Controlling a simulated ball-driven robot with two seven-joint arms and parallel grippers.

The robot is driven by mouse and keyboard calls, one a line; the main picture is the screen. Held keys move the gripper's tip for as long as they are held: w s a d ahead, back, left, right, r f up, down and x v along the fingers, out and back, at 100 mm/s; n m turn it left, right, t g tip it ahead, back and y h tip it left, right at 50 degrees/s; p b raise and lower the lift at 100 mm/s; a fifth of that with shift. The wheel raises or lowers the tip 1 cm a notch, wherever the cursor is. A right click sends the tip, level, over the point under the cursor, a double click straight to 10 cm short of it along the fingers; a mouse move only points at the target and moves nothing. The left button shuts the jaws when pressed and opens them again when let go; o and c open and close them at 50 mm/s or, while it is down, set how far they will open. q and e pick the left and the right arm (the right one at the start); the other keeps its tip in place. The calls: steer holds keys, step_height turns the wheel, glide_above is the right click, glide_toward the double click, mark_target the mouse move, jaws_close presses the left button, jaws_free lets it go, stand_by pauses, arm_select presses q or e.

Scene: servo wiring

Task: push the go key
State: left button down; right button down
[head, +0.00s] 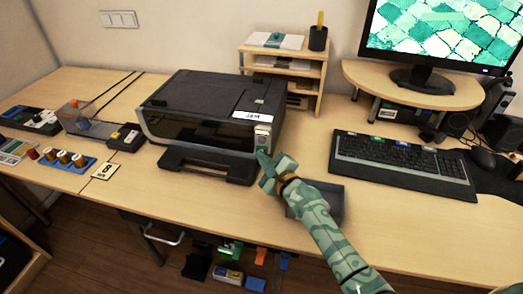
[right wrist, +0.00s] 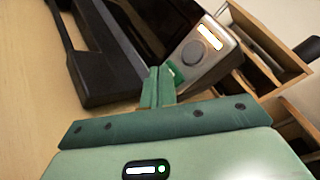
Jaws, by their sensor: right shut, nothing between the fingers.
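The black printer (head: 205,105) stands on the desk with a silver control panel (head: 262,134) at its front right corner. A small green patch (right wrist: 176,71), possibly the go key, shows at the panel's lower end, partly hidden by my fingertips. My right gripper (head: 262,157) is shut and empty, its tips close at the panel's lower end; it also shows in the right wrist view (right wrist: 160,74). I cannot tell whether they touch. My left gripper is not in view.
A white label reading JAM (head: 252,116) lies on the printer's top. A dark tray (head: 330,202) sits under my right forearm. A keyboard (head: 400,160) lies to the right, a wooden shelf (head: 318,72) behind. Spools in a blue holder (head: 64,162) stand far left.

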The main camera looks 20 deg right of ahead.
steer(key=shift+w+d, duration=0.15)
steer(key=shift+w, duration=0.1)
steer(key=shift+s, duration=0.1)
stand_by(0.5)
steer(key=shift+s+a, duration=0.45)
steer(key=shift+s, duration=0.1)
steer(key=shift+s+a+r+p, duration=0.1)
steer(key=shift+s+a+p, duration=0.3)
steer(key=shift+s, duration=0.2)
steer(key=shift+s+a+p, duration=0.4)
steer(key=shift+s, duration=0.2)
steer(key=shift+s+a, duration=0.6)
steer(key=shift+s, duration=0.3)
